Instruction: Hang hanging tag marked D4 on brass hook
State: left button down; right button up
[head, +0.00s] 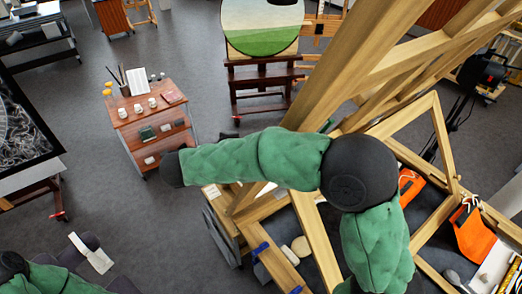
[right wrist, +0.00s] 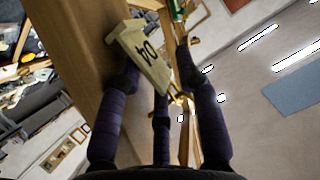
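The cream tag (right wrist: 135,45) shows dark characters that read as D4, turned askew in the right wrist view. A small shiny brass piece (right wrist: 179,97), apparently the hook, shows just below the tag's lower right corner; whether they touch is unclear. My right gripper (right wrist: 158,62) has its dark wrapped fingers spread, the left tip close by the tag and the right tip apart from it. In the head view my right forearm reaches left; its gripper is not clear. My left arm is at the bottom left, with dark finger-like parts (head: 86,241) beside a white piece; their state is unclear.
A thick wooden beam (right wrist: 85,55) runs close beside the tag. In the head view, large easel timbers (head: 345,65) fill the right. A small red-topped cart (head: 150,112) with cups stands left of centre. Orange pouches (head: 472,235) lie right. Grey floor is open at left.

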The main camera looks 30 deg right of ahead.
jog(key=v, duration=1.1)
jog(key=shift+a, duration=0.2)
jog(key=shift+f, duration=0.1)
